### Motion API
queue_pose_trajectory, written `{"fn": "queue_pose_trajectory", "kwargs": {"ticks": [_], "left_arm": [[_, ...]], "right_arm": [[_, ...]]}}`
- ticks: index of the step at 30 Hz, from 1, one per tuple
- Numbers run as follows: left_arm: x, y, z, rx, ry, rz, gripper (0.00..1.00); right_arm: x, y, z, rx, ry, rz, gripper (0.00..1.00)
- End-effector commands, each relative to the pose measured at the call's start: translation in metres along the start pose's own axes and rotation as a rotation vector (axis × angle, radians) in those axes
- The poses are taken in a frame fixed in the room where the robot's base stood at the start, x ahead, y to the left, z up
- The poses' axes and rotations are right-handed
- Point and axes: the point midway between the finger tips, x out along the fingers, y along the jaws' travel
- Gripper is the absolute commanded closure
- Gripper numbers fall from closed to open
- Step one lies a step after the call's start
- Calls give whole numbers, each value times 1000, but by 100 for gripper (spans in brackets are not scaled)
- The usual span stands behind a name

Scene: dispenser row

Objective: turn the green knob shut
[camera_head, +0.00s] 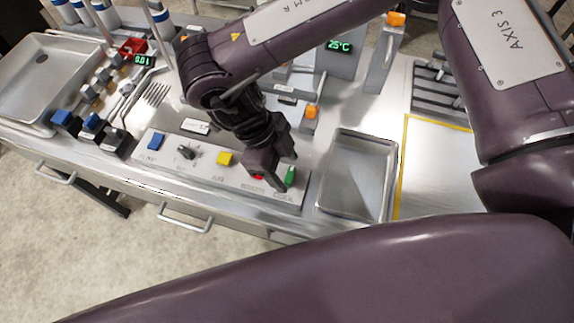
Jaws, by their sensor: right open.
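The green knob (290,176) stands upright near the right end of a low grey control panel (215,175) along the counter's front edge. My right gripper (281,181) reaches down at that end, with its fingers around or just beside the green knob. The gripper is open; whether a finger touches the knob cannot be told. Part of a red control (257,177) shows under the gripper, mostly hidden. My left gripper is not in view.
The panel also carries a yellow button (225,159), a dark knob (187,151) and a blue button (156,141). An empty metal tray (357,175) stands close to the right of the panel. An orange-topped post (311,112) stands behind. A yellow-edged white mat (435,165) lies farther right.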

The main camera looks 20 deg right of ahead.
Motion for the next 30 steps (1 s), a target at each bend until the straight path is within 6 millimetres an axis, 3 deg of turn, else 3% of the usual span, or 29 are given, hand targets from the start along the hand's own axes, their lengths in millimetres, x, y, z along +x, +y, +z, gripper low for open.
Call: {"fn": "queue_pose_trajectory", "kwargs": {"ticks": [3, 6, 11, 15, 25, 30], "left_arm": [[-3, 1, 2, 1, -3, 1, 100], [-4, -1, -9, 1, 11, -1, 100], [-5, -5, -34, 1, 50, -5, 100], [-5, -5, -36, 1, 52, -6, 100], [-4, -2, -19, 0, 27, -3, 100], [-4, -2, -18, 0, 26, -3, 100]], "right_arm": [[14, 0, 0, 0, 2, 4, 40], [21, 0, 0, 0, 1, 2, 40], [24, 0, 0, 0, -1, 0, 40], [24, 0, 0, 0, -1, 0, 40], [24, 0, 0, 1, -1, -1, 82], [24, 0, 0, 6, -1, 1, 85]]}}
